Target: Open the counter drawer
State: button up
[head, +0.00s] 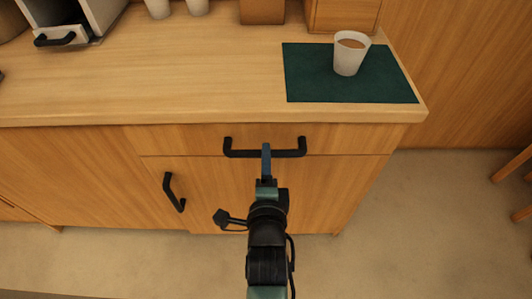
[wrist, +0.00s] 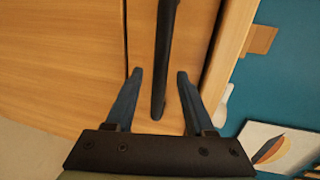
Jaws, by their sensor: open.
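The counter drawer (head: 190,140) is a wide wooden front just under the countertop and looks shut, flush with the cabinet. Its black bar handle (head: 232,148) runs across the front. My gripper (head: 266,148) is at the middle of the handle, its fingers turned one above the other. In the wrist view the open blue fingers (wrist: 160,72) stand on either side of the handle (wrist: 164,50), with gaps visible on both sides. Whether either finger touches the bar elsewhere is hard to tell.
A cabinet door below has a slanted black handle (head: 174,192). On the countertop (head: 180,85), a white cup (head: 348,56) with brown contents stands on a dark green mat (head: 310,88). The floor (head: 400,240) in front is clear; chair legs (head: 515,165) show at the right.

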jog(key=shift+x, duration=1.65)
grip_shut()
